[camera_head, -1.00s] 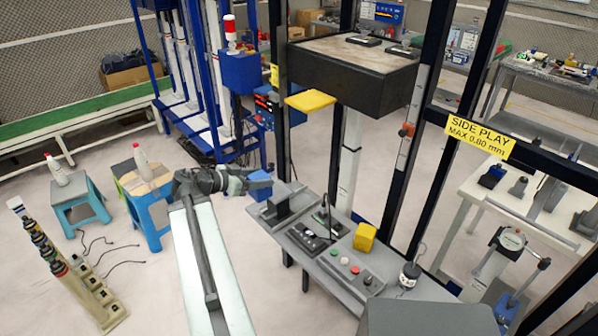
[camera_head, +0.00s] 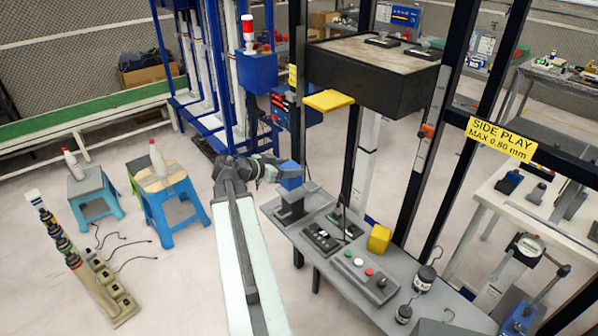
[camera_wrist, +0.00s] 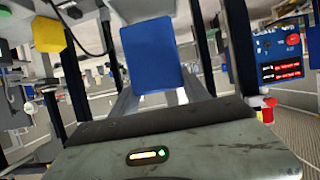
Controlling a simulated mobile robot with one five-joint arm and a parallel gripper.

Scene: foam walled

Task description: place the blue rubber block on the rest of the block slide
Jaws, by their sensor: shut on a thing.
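The blue rubber block (camera_head: 291,176) is in my gripper (camera_head: 281,172), which is shut on it and holds it up in the air. In the wrist view the blue block (camera_wrist: 151,55) stands upright between the fingers of my gripper (camera_wrist: 153,92). A grey fixture with a raised block on a flat base (camera_head: 292,208), seemingly the block slide, sits at the left end of the grey bench. The blue block appears just above and behind this fixture in the head view; I cannot tell the gap. The rest itself is not clear.
The grey bench (camera_head: 335,279) also carries a yellow block (camera_head: 379,239), a button box (camera_head: 364,273) and hooked weights (camera_head: 424,278). Dark frame posts (camera_head: 424,130) rise behind it. Stools (camera_head: 171,200) and a power strip stand left on open floor.

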